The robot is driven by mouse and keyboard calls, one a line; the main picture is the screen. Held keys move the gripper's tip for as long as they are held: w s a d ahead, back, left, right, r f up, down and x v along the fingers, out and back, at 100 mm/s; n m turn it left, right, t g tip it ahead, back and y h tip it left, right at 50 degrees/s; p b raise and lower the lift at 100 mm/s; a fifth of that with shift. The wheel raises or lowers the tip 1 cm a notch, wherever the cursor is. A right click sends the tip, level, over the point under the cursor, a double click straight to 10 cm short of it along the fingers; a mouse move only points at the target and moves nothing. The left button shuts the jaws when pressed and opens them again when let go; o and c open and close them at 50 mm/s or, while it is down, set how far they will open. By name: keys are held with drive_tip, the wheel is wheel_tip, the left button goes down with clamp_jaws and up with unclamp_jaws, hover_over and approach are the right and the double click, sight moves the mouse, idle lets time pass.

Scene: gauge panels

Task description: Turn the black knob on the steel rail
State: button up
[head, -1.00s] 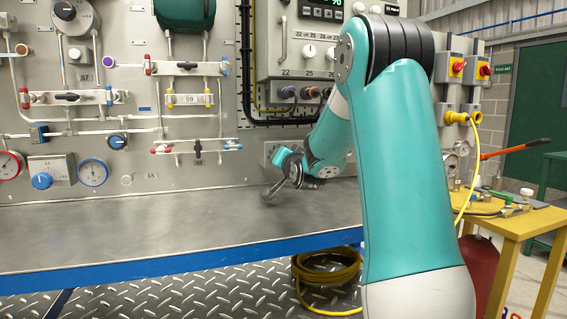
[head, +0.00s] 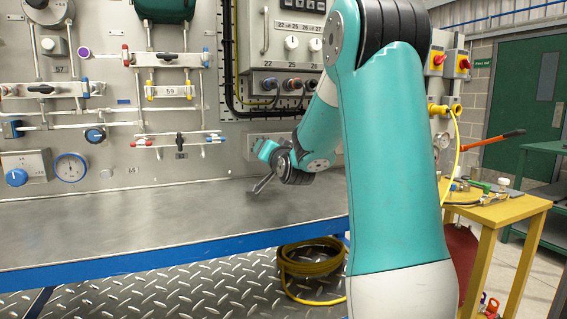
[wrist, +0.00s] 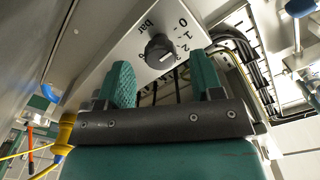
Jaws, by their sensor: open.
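In the wrist view a black round knob (wrist: 160,47) with a pale pointer line sits on a light plate (wrist: 125,42) marked "bar" and 0, 1, 2, 3. It lies just beyond the gap between my fingers, apart from them. My gripper (wrist: 163,82) is open and empty, with green finger pads. In the head view my gripper (head: 262,185) hangs low over the steel bench, in front of the panel. A thin steel rail (head: 203,140) there carries a small black knob (head: 179,140). I cannot tell whether the two views show the same knob.
The steel bench (head: 130,215) with a blue front edge (head: 120,270) runs below the panel and is bare. The panel holds gauges (head: 70,168), valves and a grey control box (head: 290,45). A yellow table (head: 495,211) with tools stands right. A coiled hose (head: 310,262) lies below the bench.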

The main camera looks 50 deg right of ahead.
drive_tip(key=b+v, duration=0.4)
drive_tip(key=v, duration=1)
drive_tip(key=shift+s+a, duration=0.25)
drive_tip(key=shift+s, duration=0.05)
drive_tip(key=shift+f, duration=0.1)
